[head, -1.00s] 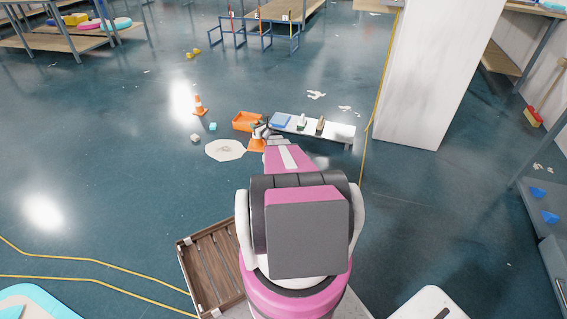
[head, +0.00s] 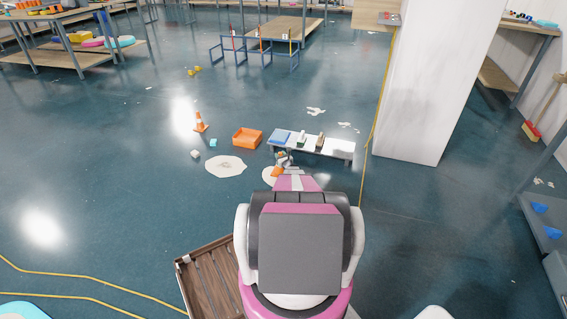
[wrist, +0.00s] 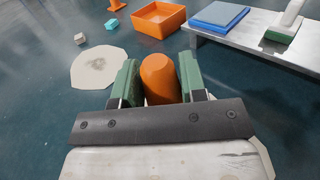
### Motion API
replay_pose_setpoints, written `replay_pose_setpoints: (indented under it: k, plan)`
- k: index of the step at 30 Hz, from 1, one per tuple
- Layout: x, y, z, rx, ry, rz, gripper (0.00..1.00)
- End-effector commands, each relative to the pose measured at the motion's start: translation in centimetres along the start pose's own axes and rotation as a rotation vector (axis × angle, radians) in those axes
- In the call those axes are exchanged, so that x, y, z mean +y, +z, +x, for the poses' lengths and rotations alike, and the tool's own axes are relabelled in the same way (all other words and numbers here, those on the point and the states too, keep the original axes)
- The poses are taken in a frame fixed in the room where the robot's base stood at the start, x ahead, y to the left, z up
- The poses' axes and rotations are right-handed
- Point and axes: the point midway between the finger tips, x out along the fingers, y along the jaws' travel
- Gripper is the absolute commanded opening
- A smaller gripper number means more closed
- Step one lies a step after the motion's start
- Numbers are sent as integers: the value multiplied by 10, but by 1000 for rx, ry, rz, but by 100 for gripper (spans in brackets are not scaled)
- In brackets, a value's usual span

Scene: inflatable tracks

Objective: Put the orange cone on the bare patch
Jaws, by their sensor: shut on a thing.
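My gripper (wrist: 158,88) is shut on an orange cone (wrist: 160,78), whose rounded orange end shows between the green jaw pads in the wrist view. In the head view, my gripper (head: 283,158) and the held orange cone (head: 277,171) are small and partly hidden by my arm. A pale patch (head: 226,166) lies on the floor to their left; in the wrist view this patch (wrist: 100,70) carries a greyish smudge. A second pale patch (head: 267,177) shows beside and under the gripper, mostly hidden, so I cannot tell whether it is bare.
An orange tray (head: 247,138) and a low white bench (head: 340,150) with a blue block (head: 280,136) and brushes stand beyond the gripper. A striped cone (head: 200,122), a cyan cube (head: 213,142) and a pale cube (head: 195,154) are left. Floor further left is clear.

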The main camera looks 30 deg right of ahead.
Motion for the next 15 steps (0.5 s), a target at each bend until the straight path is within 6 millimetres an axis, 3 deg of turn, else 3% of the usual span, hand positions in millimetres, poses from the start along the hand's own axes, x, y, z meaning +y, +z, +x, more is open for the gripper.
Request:
replay_pose_setpoints:
  k: [6, 11, 15]
  plan:
    - [-27, -18, 11, 0, 0, 0, 0]
    - [-30, -23, 12, 0, 1, 0, 0]
    - [-30, -39, 12, 0, 1, 1, 0]
